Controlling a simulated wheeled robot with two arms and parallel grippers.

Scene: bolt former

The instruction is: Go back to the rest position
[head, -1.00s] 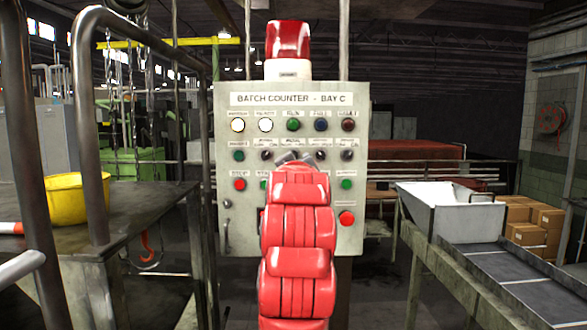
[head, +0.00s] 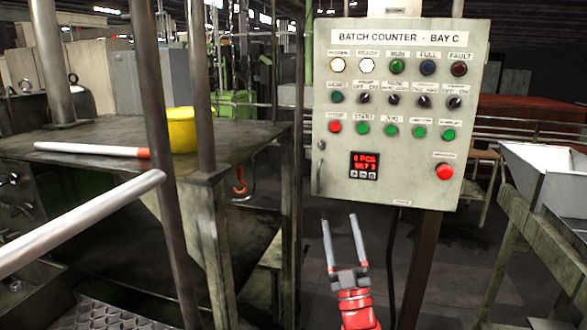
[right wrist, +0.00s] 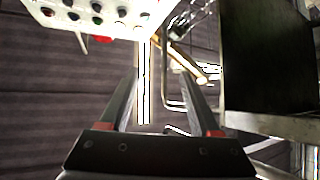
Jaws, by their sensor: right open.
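My right gripper (head: 343,243) is open and empty, below and in front of the batch counter panel (head: 393,190) in the head view. Its two grey fingers point up and away, apart from the panel. The panel is a pale box with rows of lamps, knobs and buttons, and a small red-lit display (head: 364,165). In the right wrist view the open fingers (right wrist: 168,105) have nothing between them, and the panel's underside edge (right wrist: 100,30) shows at the upper left. My left gripper is not in view.
A dark worktable (head: 90,150) with a yellow bucket (head: 182,130) and a white rod with an orange end (head: 95,149) stands at the left. Grey upright posts (head: 165,180) stand close in front. A conveyor with a white hopper (head: 550,180) is at the right.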

